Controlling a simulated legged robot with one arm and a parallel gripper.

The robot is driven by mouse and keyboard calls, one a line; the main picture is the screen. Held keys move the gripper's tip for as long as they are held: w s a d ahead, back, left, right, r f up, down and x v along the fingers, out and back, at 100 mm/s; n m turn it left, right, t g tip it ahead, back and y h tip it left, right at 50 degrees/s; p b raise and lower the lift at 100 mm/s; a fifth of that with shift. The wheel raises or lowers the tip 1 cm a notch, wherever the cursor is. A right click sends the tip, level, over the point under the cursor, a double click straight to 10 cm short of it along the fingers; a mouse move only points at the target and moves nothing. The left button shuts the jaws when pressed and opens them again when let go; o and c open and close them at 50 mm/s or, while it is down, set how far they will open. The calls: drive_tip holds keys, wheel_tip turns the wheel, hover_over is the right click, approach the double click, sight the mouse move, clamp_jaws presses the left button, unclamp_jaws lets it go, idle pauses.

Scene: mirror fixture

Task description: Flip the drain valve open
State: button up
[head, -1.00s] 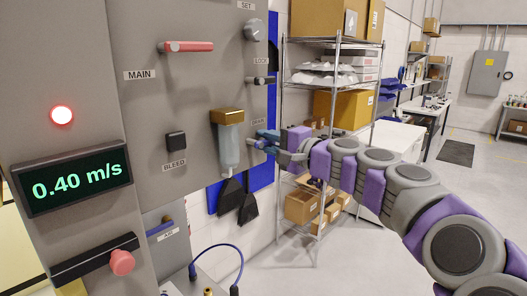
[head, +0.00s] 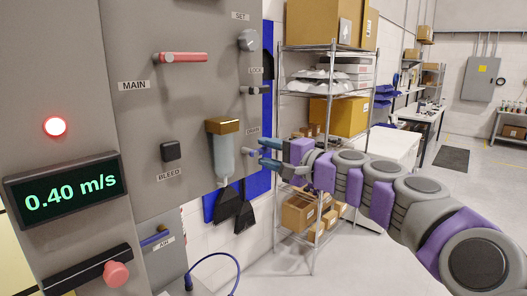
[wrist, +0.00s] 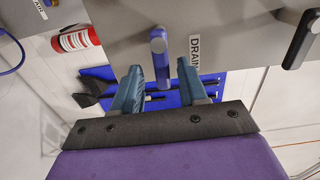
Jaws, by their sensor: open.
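The drain valve's blue handle (wrist: 161,58) hangs down from a grey pivot beside the DRAIN label (wrist: 195,50) in the wrist view. In the head view, it is small and partly hard to make out below the DRAIN label (head: 252,132). My gripper (wrist: 159,72) is open and empty. Its two blue-grey fingers stand on either side of the handle's lower part in the wrist view, with a visible gap on each side. In the head view, my gripper (head: 267,154) is at the panel's right edge, just right of the valve.
The grey panel also bears a red MAIN handle (head: 181,57), a black BLEED knob (head: 171,151), and a clear filter bowl with a brass top (head: 223,126) just left of the drain. A black LOCK handle (head: 254,91) is above. A wire shelf (head: 310,47) stands behind.

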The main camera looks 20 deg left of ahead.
drive_tip(key=v, duration=1.6)
drive_tip(key=shift+w+d+p, duration=0.2)
drive_tip(key=shift+w+p, duration=0.1)
drive_tip(key=shift+p, duration=0.15)
drive_tip(key=shift+d+r, duration=0.1)
drive_tip(key=shift+d, duration=0.15)
